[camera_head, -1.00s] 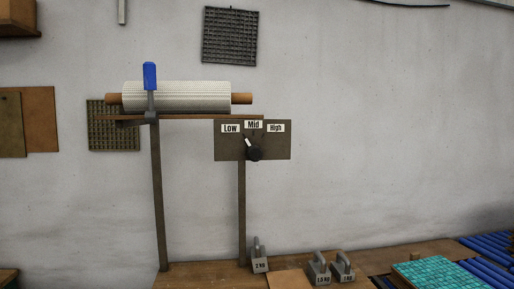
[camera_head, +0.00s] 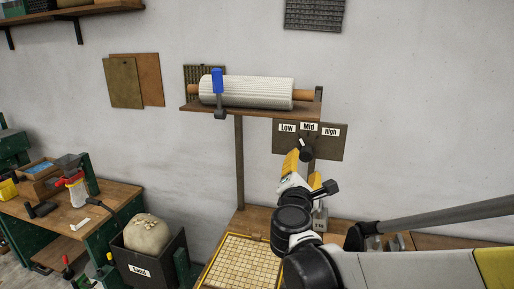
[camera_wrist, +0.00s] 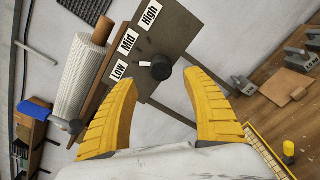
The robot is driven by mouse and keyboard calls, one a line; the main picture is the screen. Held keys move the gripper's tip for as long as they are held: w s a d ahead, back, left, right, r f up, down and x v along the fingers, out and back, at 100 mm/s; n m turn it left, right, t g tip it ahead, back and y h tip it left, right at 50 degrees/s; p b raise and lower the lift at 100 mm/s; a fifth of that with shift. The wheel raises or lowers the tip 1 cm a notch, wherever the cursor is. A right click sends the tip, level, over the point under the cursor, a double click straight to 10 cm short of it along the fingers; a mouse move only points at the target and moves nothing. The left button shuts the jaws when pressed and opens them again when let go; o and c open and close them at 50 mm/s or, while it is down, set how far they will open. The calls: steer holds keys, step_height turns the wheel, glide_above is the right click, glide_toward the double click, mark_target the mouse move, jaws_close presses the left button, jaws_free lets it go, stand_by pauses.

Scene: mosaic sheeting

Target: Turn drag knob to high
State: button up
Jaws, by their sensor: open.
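The drag knob (camera_head: 306,150) is black with a white pointer, on a dark panel (camera_head: 336,144) labelled Low, Mid and High. In the wrist view the knob (camera_wrist: 160,68) sits ahead of my fingertips, and its white pointer is turned toward the Low side. My gripper (camera_wrist: 168,92) has two yellow fingers spread apart with nothing between them. In the head view my gripper (camera_head: 304,168) is just below the panel, and my arm hides part of what lies behind it. I cannot tell the exact gap to the knob.
A roll of white mesh (camera_head: 245,93) lies on a shelf above the panel, with a blue-handled lever (camera_head: 217,82) at its front. Grey weights (camera_wrist: 299,60) stand on the bench. A gridded board (camera_head: 236,262) lies below. The wall right of the panel is clear.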

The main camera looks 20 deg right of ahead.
mark_target(306, 156)
steer(key=x, duration=0.8)
steer(key=shift+d, duration=0.15)
steer(key=c, duration=1.2)
